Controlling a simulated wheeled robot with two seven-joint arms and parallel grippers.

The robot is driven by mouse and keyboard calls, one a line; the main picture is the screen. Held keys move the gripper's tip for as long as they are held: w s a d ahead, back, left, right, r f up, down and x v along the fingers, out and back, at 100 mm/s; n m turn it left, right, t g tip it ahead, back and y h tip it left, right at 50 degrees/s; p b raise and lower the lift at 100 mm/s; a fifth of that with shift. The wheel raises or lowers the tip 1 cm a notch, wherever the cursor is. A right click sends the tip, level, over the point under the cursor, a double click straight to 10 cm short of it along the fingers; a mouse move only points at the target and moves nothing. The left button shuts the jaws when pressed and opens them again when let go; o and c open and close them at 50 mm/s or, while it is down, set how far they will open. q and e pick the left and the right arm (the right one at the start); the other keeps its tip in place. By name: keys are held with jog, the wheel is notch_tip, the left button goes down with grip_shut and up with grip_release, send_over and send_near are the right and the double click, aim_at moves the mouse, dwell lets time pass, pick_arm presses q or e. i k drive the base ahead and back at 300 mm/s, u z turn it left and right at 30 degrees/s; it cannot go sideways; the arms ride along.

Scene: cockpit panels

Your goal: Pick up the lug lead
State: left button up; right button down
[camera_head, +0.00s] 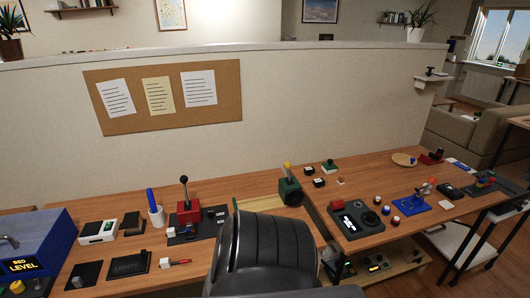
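I cannot pick out the lug lead for certain; things on the desks are small in this view. A small red and white piece (180,262) lies at the front of the left desk, by a white block, and I cannot tell what it is. An orange-tipped item (428,186) stands by a blue base (411,205) on the right desk. Neither of my grippers shows in the head view.
A black chair (268,248) stands before the desks and hides part of them. The left desk (125,235) holds a blue box (35,245) and a red lever box (188,210). A green lever box (290,190) stands between the desks. A lower shelf (395,268) holds small panels.

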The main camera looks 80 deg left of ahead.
aim_at(171, 232)
jog(key=u, duration=0.05)
jog(key=i, duration=0.35)
jog(key=u, duration=2.65)
